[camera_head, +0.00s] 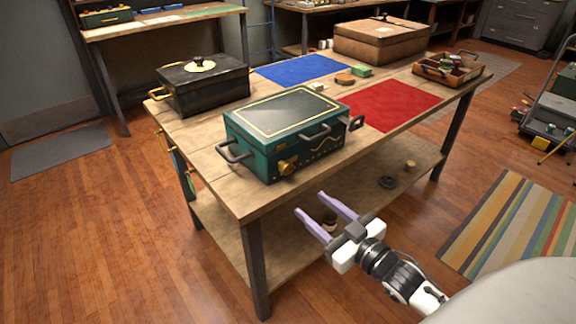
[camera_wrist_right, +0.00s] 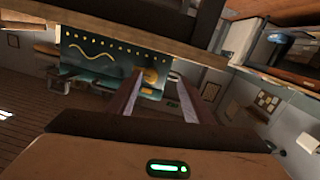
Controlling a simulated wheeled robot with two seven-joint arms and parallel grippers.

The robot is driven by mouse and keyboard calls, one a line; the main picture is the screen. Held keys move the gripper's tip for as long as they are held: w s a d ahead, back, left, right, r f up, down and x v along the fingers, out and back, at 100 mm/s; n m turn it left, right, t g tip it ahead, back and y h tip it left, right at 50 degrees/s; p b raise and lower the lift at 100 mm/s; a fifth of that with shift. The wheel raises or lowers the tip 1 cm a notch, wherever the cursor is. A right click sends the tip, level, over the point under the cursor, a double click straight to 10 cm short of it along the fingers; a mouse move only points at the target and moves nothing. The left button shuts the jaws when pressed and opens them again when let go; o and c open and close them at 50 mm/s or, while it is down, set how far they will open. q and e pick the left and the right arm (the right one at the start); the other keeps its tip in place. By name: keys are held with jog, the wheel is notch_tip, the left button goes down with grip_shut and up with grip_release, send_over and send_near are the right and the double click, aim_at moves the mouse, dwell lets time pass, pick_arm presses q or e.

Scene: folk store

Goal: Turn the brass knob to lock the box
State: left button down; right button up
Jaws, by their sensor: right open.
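A teal box (camera_head: 247,147) with gold trim and dark handles stands on the wooden table near its front edge. Its lid (camera_head: 290,110) is down. My right gripper (camera_head: 310,202) is open and empty, in front of the table and below the knob, apart from the box. In the right wrist view the box (camera_wrist_right: 90,50) and the brass knob (camera_wrist_right: 151,76) show beyond the fingers (camera_wrist_right: 160,95). My left gripper is not in view.
A black box (camera_head: 205,88) stands at the table's left. Blue (camera_head: 302,69) and red (camera_head: 392,104) mats lie behind and right. A brown case (camera_head: 382,42) and a wooden tray (camera_head: 446,70) stand farther back. The table's front edge (camera_head: 345,160) lies close to my right gripper.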

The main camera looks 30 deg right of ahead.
aim_at(289, 170)
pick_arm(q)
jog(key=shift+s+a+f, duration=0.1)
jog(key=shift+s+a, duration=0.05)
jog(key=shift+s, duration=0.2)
pick_arm(e)
jog(key=shift+t, duration=0.4)
jog(key=w+r, duration=0.1)
jog(key=w, duration=0.2)
jog(key=w+r, duration=0.1)
jog(key=w, duration=0.3)
jog(key=w+r, duration=0.1)
jog(key=w, duration=0.3)
jog(key=shift+w+d, duration=0.1)
jog(key=shift+d, duration=0.2)
jog(key=c, duration=1.1)
jog(key=shift+o, duration=0.2)
